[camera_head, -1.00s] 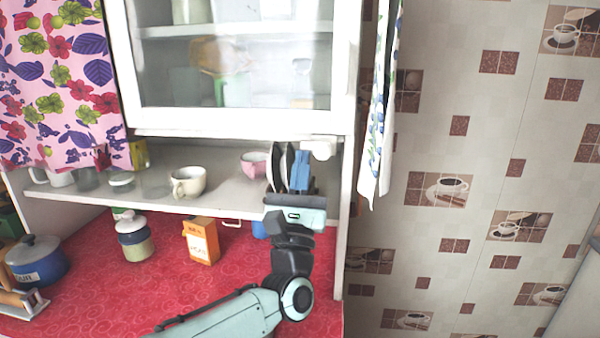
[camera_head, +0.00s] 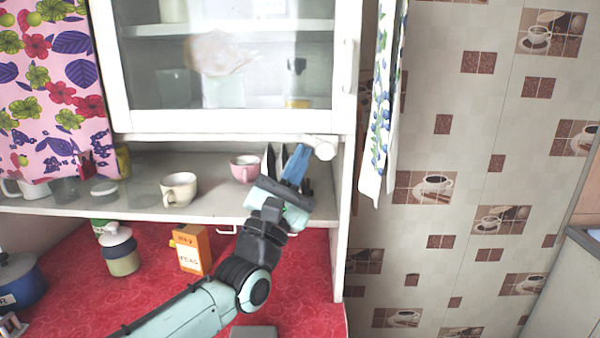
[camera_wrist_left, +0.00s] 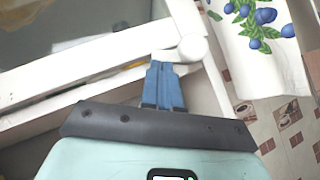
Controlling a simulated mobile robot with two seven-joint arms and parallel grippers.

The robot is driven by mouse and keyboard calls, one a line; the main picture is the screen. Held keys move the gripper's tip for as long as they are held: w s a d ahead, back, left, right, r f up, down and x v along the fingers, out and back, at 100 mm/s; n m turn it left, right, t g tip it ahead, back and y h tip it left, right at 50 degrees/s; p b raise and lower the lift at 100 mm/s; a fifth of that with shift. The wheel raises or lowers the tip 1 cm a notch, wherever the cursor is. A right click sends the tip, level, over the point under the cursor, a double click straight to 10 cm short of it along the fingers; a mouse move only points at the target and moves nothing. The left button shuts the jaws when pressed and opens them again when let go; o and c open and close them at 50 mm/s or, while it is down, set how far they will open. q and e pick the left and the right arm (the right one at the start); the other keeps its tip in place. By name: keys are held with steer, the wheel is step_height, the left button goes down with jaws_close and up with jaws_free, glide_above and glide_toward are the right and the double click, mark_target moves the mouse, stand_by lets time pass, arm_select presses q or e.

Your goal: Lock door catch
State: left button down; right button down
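The door catch (camera_head: 322,148) is a small white round piece with a short arm, at the lower right corner of the white glass-fronted cabinet door (camera_head: 230,122). In the left wrist view the catch (camera_wrist_left: 192,47) has its short arm pointing left, along the door's lower edge. My left gripper (camera_head: 304,157) has blue fingers, tilted up and right, with tips right at the catch. In the left wrist view the fingers (camera_wrist_left: 164,66) lie together, tips against or just under the short arm; I cannot tell if they grip it. The door looks closed. My right gripper is out of view.
Dark upright plates (camera_head: 270,160), a pink cup (camera_head: 245,168) and a cream cup (camera_head: 179,189) stand on the shelf (camera_head: 140,208) below the door. A blueberry-patterned towel (camera_head: 382,120) hangs just right of the catch. An orange box (camera_head: 192,249) stands on the red counter (camera_head: 315,265).

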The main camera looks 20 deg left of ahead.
arm_select(q)
steer(key=m+h, duration=0.1)
steer(key=r+m+g, duration=0.1)
steer(key=m, duration=0.1)
steer(key=shift+a+r+h, duration=0.25)
steer(key=shift+h, duration=0.15)
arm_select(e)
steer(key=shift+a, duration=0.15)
arm_select(q)
steer(key=shift+r, duration=0.1)
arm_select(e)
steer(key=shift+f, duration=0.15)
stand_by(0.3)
